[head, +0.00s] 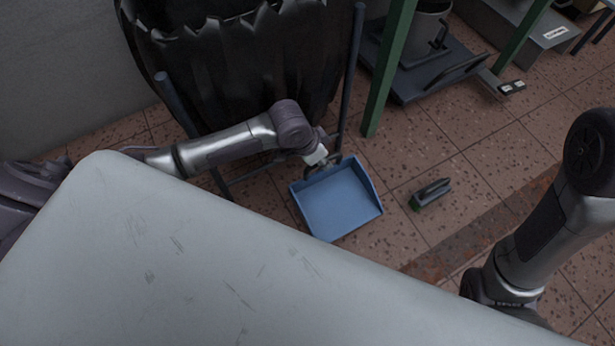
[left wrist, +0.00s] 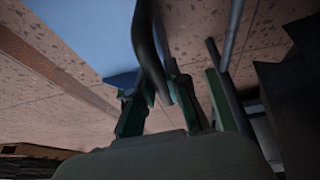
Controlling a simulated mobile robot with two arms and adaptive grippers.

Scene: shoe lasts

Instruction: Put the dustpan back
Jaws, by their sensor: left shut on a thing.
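The blue dustpan (head: 337,200) is near the tiled floor in the middle of the head view, beyond the edge of the pale surface. Its open tray faces up. My left gripper (head: 322,168) is at its back edge, shut on its dark handle. In the left wrist view the dustpan's blue body (left wrist: 95,30) fills the upper left, and the dark handle passes between the fingers of my left gripper (left wrist: 160,95). I cannot tell whether the dustpan touches the floor. My right arm shows at the right of the head view, but its gripper is out of view.
A green-and-dark brush (head: 430,194) lies on the floor right of the dustpan. A black bin bag (head: 240,60) hangs in a stand behind my left arm. A green post (head: 388,70) and a dark platform (head: 425,75) stand behind. The pale surface (head: 180,260) fills the foreground.

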